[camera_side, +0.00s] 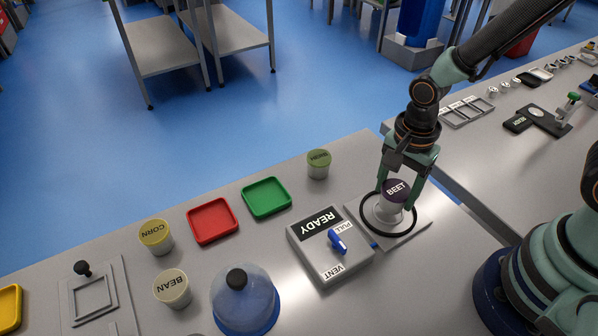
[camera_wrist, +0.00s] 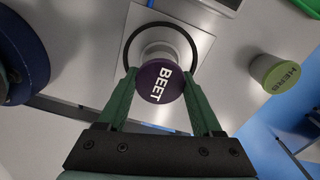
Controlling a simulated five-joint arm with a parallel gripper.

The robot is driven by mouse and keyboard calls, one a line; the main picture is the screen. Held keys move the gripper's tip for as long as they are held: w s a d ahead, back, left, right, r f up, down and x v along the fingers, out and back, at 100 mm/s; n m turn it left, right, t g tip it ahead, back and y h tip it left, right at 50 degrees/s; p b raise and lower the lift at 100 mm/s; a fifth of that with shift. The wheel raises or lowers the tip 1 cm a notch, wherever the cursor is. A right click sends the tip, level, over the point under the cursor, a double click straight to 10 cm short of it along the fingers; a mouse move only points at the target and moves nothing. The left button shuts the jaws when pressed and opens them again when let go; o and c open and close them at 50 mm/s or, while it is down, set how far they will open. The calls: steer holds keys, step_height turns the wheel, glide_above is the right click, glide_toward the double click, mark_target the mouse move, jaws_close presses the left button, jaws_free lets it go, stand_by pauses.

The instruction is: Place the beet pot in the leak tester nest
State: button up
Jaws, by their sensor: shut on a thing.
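The beet pot (camera_side: 396,189) has a dark purple lid marked BEET and a pale body. My gripper (camera_side: 400,187) is shut on it, one finger on each side. In the wrist view the lid of the beet pot (camera_wrist: 158,92) shows between the fingertips (camera_wrist: 160,82). The leak tester nest is a square metal plate (camera_side: 416,226) with a black ring, also in the wrist view (camera_wrist: 200,42). The pot is upright over the ring's middle; I cannot tell whether its base touches the nest. The tester box (camera_side: 318,262) reads READY and has a blue lever (camera_side: 337,241) between PULL and VENT.
A clear dome (camera_side: 245,295) with a black knob stands in front. A green-lidded pot (camera_side: 318,163), a corn pot (camera_side: 156,236) and a bean pot (camera_side: 172,288) stand on the bench. Red (camera_side: 212,238) and green (camera_side: 266,214) trays lie behind the box.

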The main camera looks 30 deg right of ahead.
steer(key=shift+f, duration=1.05)
steer(key=shift+f, duration=0.1)
steer(key=o, duration=1.4)
